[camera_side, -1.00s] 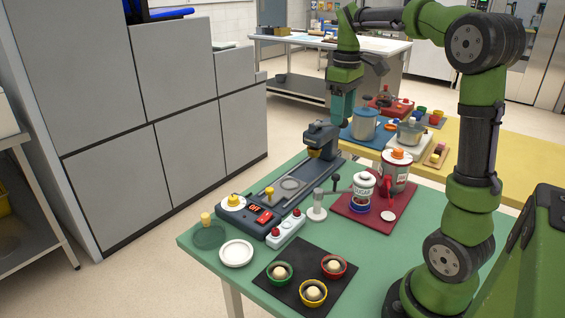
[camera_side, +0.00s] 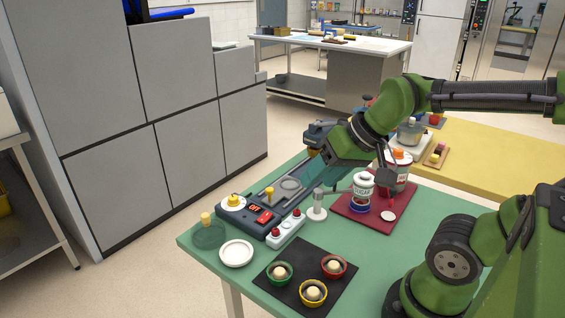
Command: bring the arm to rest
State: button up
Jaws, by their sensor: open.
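My gripper (camera_side: 304,186) is at the end of my green arm, over the middle of the green table (camera_side: 215,270). It points down and to the left, close to the long dark grey machine (camera_side: 290,184) with a red switch panel. The jaws look empty, and I cannot tell from this view how high they are above the machine.
A black mat (camera_side: 290,294) with three small bowls and a white plate (camera_side: 236,253) lie at the front. Grey cabinets (camera_side: 100,180) stand left.

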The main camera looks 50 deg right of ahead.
jog(key=shift+s+a+r+n+t, duration=0.15)
jog(key=shift+s+a+r+n, duration=0.1)
jog(key=shift+s+a, duration=0.2)
jog(key=shift+s+a+r+n+t, duration=0.15)
jog(key=shift+s+a+n, duration=0.15)
jog(key=shift+a, duration=0.25)
